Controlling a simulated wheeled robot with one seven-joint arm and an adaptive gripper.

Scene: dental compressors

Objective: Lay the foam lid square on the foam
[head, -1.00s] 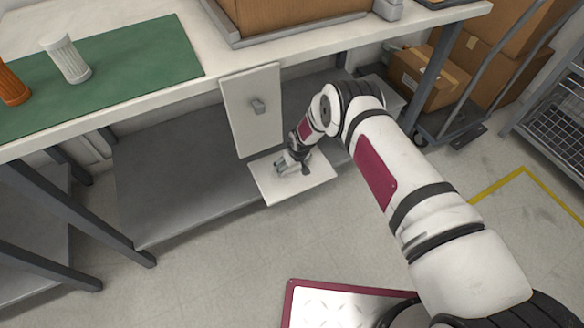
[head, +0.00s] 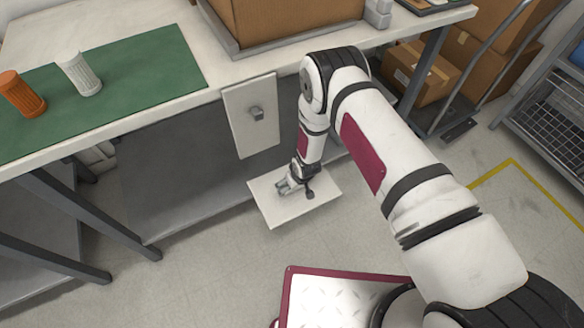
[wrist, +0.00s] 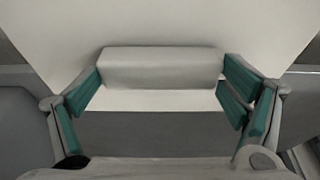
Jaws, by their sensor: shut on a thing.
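My gripper (head: 290,187) is low in front of the workbench, pointing down and shut on the raised grey-white grip bar (wrist: 162,68) of a flat off-white panel (head: 270,209). In the wrist view the teal finger pads press on the bar's two ends, and the panel (wrist: 160,25) spreads out beyond it. I cannot tell for sure that this panel is the foam lid. The foam is not seen; the inside of the cardboard box (head: 285,22) on the bench is out of view.
An upright off-white panel with a grey knob (head: 240,135) hangs under the bench edge. A grey lower shelf (head: 180,185) lies behind. The green mat (head: 130,75) carries a white ribbed piece (head: 79,74) and an orange one (head: 20,95). Floor at lower left is clear.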

